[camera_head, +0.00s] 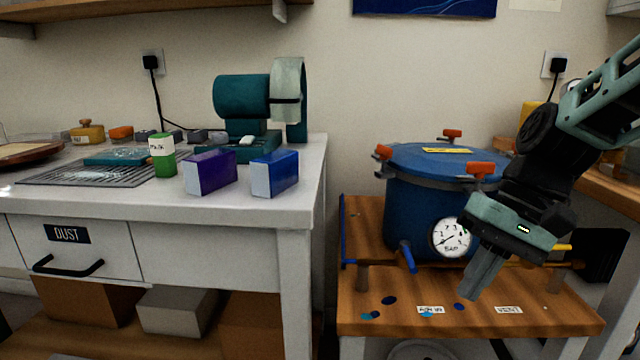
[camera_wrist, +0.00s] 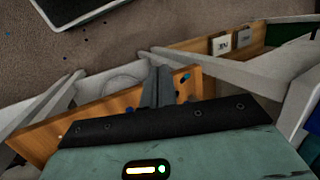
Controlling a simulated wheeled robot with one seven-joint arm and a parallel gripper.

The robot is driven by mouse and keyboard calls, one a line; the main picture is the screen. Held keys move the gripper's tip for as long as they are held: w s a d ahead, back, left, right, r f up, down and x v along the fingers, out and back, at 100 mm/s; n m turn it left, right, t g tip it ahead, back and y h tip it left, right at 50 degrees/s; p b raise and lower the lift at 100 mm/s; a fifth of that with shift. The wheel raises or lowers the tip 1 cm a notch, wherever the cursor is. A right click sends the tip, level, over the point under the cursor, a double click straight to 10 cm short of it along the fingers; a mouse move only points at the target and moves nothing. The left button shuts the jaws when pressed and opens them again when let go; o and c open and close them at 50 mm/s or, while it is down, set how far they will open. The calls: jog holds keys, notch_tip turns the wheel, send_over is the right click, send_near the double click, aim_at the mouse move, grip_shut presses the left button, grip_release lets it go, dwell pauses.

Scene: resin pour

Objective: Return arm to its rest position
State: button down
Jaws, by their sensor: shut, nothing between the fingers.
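My gripper (camera_head: 483,274) hangs at the end of my arm on the right in the head view. It points down and slightly left, in front of the blue pressure pot (camera_head: 410,205) and above the front of the wooden stand (camera_head: 385,322). Its fingers are together with nothing between them. In the wrist view the shut fingers of my gripper (camera_wrist: 158,88) lie over the edge of the wooden stand (camera_wrist: 60,128). My arm and gripper hide part of the pot's right side.
The pot has a gauge (camera_head: 450,238), orange clamps and a blue handle (camera_head: 407,256). To the left, a white bench (camera_head: 120,208) holds a purple box (camera_head: 210,172), a blue box (camera_head: 275,173), a green bottle (camera_head: 162,155) and a teal machine (camera_head: 243,97). Open wall shows between machine and arm.

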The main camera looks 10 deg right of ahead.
jog(key=s+a+f+n+h, duration=0.5)
jog(key=s+a+f+n, duration=0.2)
jog(key=s+a+n, duration=0.35)
notch_tip(320, 180, up, 28)
jog(key=s+m+t+p, duration=0.1)
jog(key=p, duration=2.6)
jog(key=shift+s+a+f, duration=0.25)
jog(key=shift+s+a, duration=0.05)
jog(key=shift+a, duration=0.15)
